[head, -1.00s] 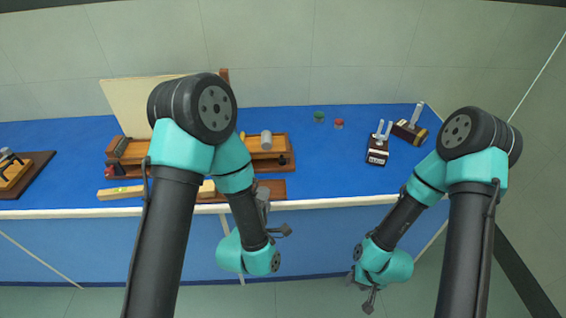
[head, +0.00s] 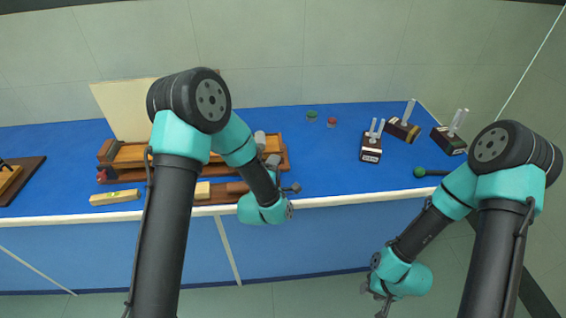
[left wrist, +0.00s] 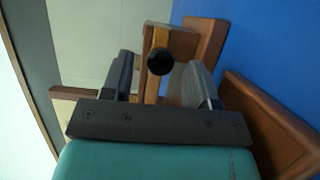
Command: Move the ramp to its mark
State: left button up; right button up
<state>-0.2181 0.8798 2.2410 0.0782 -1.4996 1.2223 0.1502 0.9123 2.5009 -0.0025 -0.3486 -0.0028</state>
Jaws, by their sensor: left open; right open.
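The ramp appears to be the long wooden track assembly (head: 135,153) on the blue bench, left of centre. A pale board stands behind it. My left arm crosses in front and hides part of it. My left gripper (head: 270,158) is at the ramp's right end. In the left wrist view my left gripper (left wrist: 163,80) is open, its two fingers either side of a wooden piece (left wrist: 180,45) with a black knob (left wrist: 160,62). I cannot tell whether they touch it. My right gripper (head: 376,290) is open and empty, low in front of the bench. I cannot make out the mark.
Dark blocks with upright pegs (head: 371,147) stand at the right. Green (head: 312,114) and red (head: 331,122) caps lie at the back. A yellowish bar (head: 115,197) lies at the front edge. A green-ended tool (head: 419,172) is by my right arm.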

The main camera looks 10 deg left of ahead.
pick_arm(q)
jog(key=shift+w+d, duration=0.2)
jog(key=shift+w, duration=1.05)
jog(key=shift+c, duration=0.4)
grip_shut()
